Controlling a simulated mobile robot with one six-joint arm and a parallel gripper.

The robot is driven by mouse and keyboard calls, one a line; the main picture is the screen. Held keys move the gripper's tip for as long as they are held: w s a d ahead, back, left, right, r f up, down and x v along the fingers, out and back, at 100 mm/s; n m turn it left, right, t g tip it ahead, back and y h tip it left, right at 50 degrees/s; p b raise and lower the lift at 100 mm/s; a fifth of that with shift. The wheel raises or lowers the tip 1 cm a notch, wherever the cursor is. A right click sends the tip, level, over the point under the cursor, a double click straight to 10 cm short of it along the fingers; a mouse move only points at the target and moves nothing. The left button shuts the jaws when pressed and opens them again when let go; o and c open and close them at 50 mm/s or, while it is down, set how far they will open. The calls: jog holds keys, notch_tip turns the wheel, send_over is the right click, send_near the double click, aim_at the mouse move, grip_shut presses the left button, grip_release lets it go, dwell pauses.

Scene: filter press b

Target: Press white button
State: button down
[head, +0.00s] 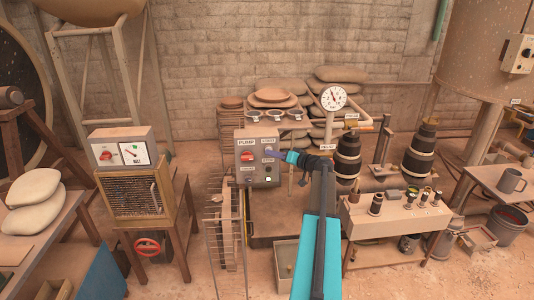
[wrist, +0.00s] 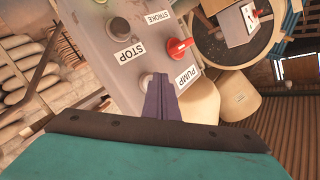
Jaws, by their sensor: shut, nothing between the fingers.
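The grey control box (head: 257,175) stands left of centre in the head view, its front towards me. In the wrist view, the box face (wrist: 90,45) fills the upper middle and looks rotated. A pale whitish round button (wrist: 146,79) lies between the STOP and PUMP labels, partly hidden by my fingertips. My gripper (wrist: 160,80) is shut and empty, its purple fingers at the button. I cannot tell whether they touch it. In the head view, my gripper (head: 273,154) reaches the box's upper right and covers the button there.
A red knob (wrist: 178,47) is close to the right of my fingers. Right of my arm stands a bench (head: 375,222) with small parts.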

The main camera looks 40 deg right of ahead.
jog(key=shift+s, duration=0.1)
dwell(0.6)
jog(key=shift+s+a+b, duration=0.5)
jog(key=shift+s+b, duration=0.05)
jog(key=shift+b, duration=0.2)
jog(key=shift+s+a+b, duration=1.3)
jog(key=shift+s+a, duration=0.35)
jog(key=shift+s, duration=0.25)
